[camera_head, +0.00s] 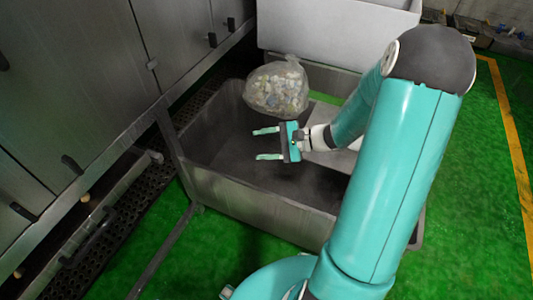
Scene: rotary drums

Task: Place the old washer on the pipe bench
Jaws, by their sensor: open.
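My gripper (257,144) is open and empty, its two teal fingers pointing left. It is over the inside of a grey metal tub (262,208), and I cannot tell how high above the tub's floor it is. I can make out no old washer in this view. No pipe bench can be clearly identified. My arm covers the right part of the tub and some of the floor behind it.
A clear bag of pale pieces (277,88) is at the tub's far side, beyond my gripper. A white bin (335,30) stands behind. Large metal panels (90,70) line the left. Green floor (480,200) is open at right, with a yellow line (515,150).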

